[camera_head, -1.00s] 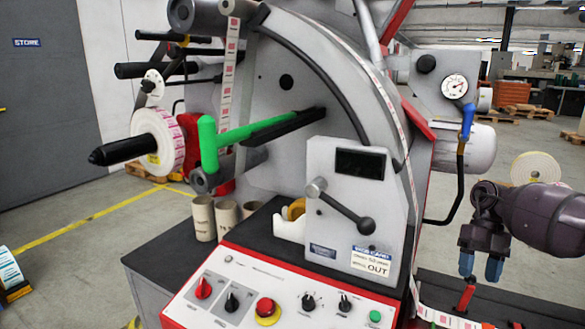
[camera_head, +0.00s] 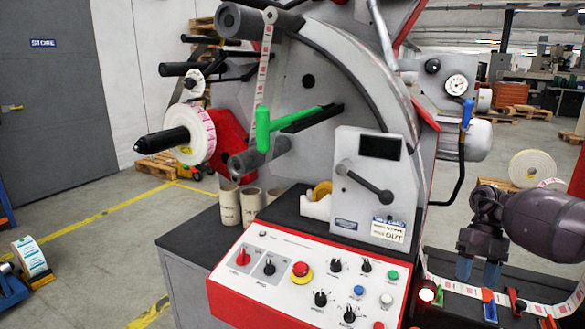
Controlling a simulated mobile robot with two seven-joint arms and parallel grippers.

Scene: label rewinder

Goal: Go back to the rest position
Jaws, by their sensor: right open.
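My right gripper (camera_head: 477,270) is at the right of the head view, on a dark purple arm from the right edge. Its two blue fingertips point down and are spread apart, with nothing between them. It hangs over the black bench (camera_head: 535,283) right of the label rewinder (camera_head: 345,75), seemingly clear of the small clamps below. My left gripper is not in view. The rewinder carries a label roll (camera_head: 190,136) on its left and a green arm (camera_head: 290,120) in the middle.
The control panel (camera_head: 325,290) with knobs and buttons is at the front. Cardboard cores (camera_head: 230,205) and a tape dispenser (camera_head: 317,204) stand behind it. Small blue and red clamps (camera_head: 488,305) sit below my right gripper. Open floor lies at the left.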

